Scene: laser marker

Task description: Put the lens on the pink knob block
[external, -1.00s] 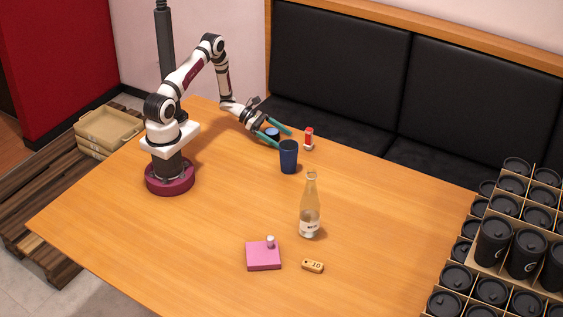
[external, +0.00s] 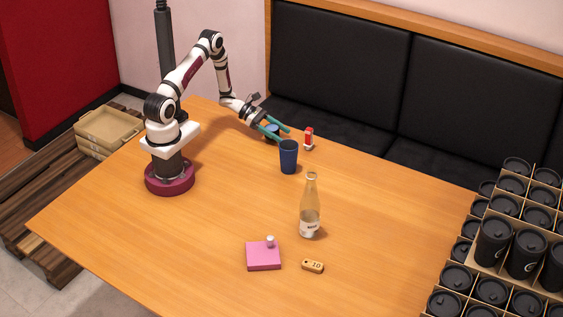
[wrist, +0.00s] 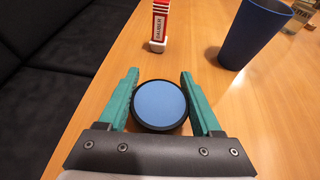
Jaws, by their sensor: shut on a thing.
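The lens (wrist: 159,106) is a round disc with a blue face and a black rim. In the wrist view it sits between the two teal fingers of my gripper (wrist: 160,100), which are shut on it. In the external view the lens (external: 271,131) shows partly behind my gripper (external: 277,132), low at the table's back edge. The pink knob block (external: 263,256) is a flat pink block with a small pale knob on top, at the table's front middle. It is well apart from my gripper.
A blue cup (external: 288,157) stands just in front of my gripper. A red and white item (external: 308,139) stands to its right. Stacked black-lidded cups (external: 496,242) fill the right side.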

